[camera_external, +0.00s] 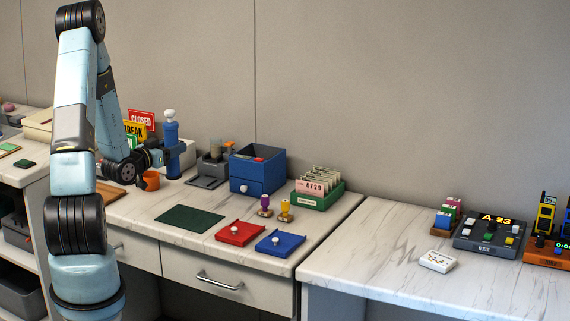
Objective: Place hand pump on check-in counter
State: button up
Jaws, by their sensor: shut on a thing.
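The hand pump (172,148) is blue with a pale round knob on top and stands upright at the back left of the middle marble-topped counter (150,208). My arm reaches down from the left, and my gripper (163,156) is shut on the pump's body from its left side. The fingertips are small and partly hidden. I cannot tell whether the pump's base touches the counter. Another marble-topped counter (390,262) stands at the right. No label shows which one is the check-in counter.
An orange curved piece (150,181) lies close to the pump. A grey device (208,172), a blue drawer box (257,172) and a green card tray (318,196) stand to the right. A dark green mat (190,218), red tray (240,233) and blue tray (280,243) lie in front.

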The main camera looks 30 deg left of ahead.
jog(key=w+d+m+h, duration=0.1)
jog(key=w+d, duration=0.2)
jog(key=d, duration=0.6)
jog(key=w+d+h, duration=0.1)
jog(key=w+d, duration=0.2)
jog(key=d, duration=0.5)
jog(key=s+a+n+y, duration=0.1)
jog(key=s+a, duration=0.5)
jog(key=a, duration=0.7)
jog(key=s+a+n+y, duration=0.1)
jog(key=s+a, duration=0.5)
jog(key=a, duration=0.7)
jog(key=shift+r+y, duration=0.25)
jog(key=shift+y, duration=0.55)
jog(key=shift+s, duration=0.1)
jog(key=shift+f, duration=4.8)
jog(key=shift+f, duration=0.15)
jog(key=o, duration=1.3)
jog(key=shift+c, duration=0.2)
